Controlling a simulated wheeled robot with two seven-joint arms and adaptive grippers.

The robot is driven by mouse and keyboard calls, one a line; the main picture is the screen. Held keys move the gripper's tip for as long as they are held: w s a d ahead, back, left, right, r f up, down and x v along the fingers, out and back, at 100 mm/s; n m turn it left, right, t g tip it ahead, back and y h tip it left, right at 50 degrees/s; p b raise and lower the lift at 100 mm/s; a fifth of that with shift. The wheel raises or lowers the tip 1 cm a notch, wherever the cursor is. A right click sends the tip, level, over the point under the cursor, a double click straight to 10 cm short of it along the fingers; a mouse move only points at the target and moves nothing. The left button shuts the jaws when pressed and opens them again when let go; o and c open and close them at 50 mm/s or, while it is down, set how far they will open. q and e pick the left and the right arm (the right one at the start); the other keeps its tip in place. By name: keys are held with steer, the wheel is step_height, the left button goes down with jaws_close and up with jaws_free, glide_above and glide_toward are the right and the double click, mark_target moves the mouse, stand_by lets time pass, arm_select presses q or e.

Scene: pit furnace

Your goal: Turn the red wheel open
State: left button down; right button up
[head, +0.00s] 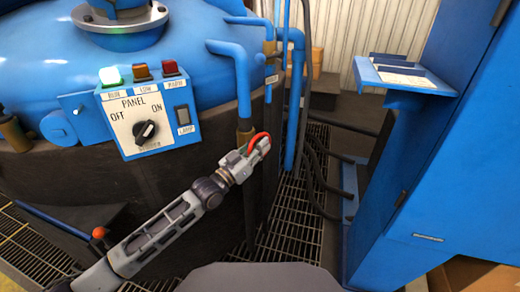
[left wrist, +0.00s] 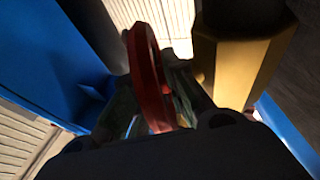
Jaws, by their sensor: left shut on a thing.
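The red wheel (head: 257,141) sits beside a vertical pipe on the right side of the blue furnace, and part of its rim shows above my gripper. My left gripper (head: 250,152) is shut on the red wheel. In the left wrist view the red wheel (left wrist: 148,80) stands edge-on between the fingers of my left gripper (left wrist: 150,110), and its lower part is hidden by the gripper body. A brass-coloured fitting (left wrist: 240,60) is close to the right of the wheel there. My right gripper is not in view.
A blue control panel (head: 148,125) with a knob and lamps is on the furnace, left of the wheel. Blue pipes (head: 294,95) and dark hoses rise close behind it. A blue cabinet (head: 450,170) stands at the right. Floor grating (head: 290,220) lies between.

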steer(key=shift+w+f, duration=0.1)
arm_select(q)
steer(key=c, duration=1.4)
jaws_free()
steer(key=shift+c, duration=0.2)
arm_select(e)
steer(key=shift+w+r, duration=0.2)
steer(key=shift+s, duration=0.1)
arm_select(q)
steer(key=v, duration=1.2)
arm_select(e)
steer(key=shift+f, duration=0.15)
arm_select(q)
steer(key=shift+f, duration=0.1)
